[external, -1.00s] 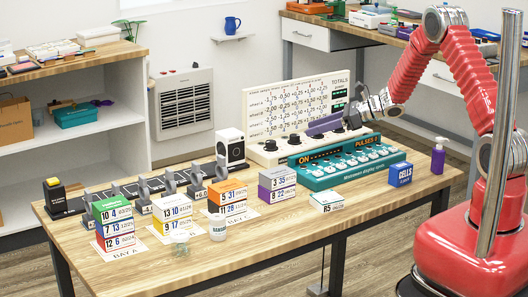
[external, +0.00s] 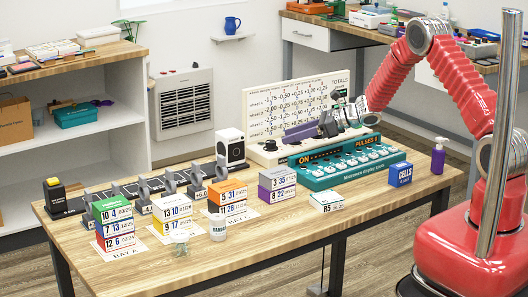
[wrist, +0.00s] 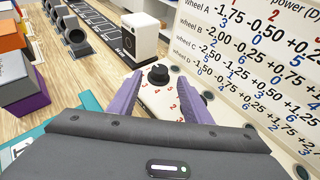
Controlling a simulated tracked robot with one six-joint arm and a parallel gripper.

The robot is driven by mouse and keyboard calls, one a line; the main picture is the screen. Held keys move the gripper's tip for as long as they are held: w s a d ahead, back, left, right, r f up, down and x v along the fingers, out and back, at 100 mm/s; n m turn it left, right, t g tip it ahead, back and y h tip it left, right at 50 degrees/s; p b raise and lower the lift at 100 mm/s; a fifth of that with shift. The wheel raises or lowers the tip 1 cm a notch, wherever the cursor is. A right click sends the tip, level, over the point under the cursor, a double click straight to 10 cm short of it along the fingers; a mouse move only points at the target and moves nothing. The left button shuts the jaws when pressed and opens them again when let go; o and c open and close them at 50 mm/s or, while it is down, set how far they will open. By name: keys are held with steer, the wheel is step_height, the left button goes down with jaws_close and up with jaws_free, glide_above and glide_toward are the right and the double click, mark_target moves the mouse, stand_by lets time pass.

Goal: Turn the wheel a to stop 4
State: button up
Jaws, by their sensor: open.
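A black wheel (external: 270,145) stands at the left end of the white wheel panel (external: 254,158). It also shows in the wrist view (wrist: 158,74), with red numbers on the white face around it. From its place it looks like wheel a, but I cannot read a letter on it. My gripper (external: 297,133) is above the panel, just right of this wheel. In the wrist view my open purple fingers (wrist: 158,92) point toward the wheel, one on each side of the view to it, with nothing between them. I cannot read its pointer. The other wheels are mostly hidden by my gripper.
A chart board (external: 292,105) with number rows stands close behind the panel. The teal pulse box (external: 335,173) is in front. A black-and-white device (external: 230,148) stands left of the panel. Stacked colored boxes (external: 228,200) stand nearer the table's front.

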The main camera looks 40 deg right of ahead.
mark_target(272, 141)
steer(key=x, duration=0.6)
steer(key=shift+r, duration=0.1)
steer(key=shift+c, duration=0.7)
steer(key=c, duration=0.9)
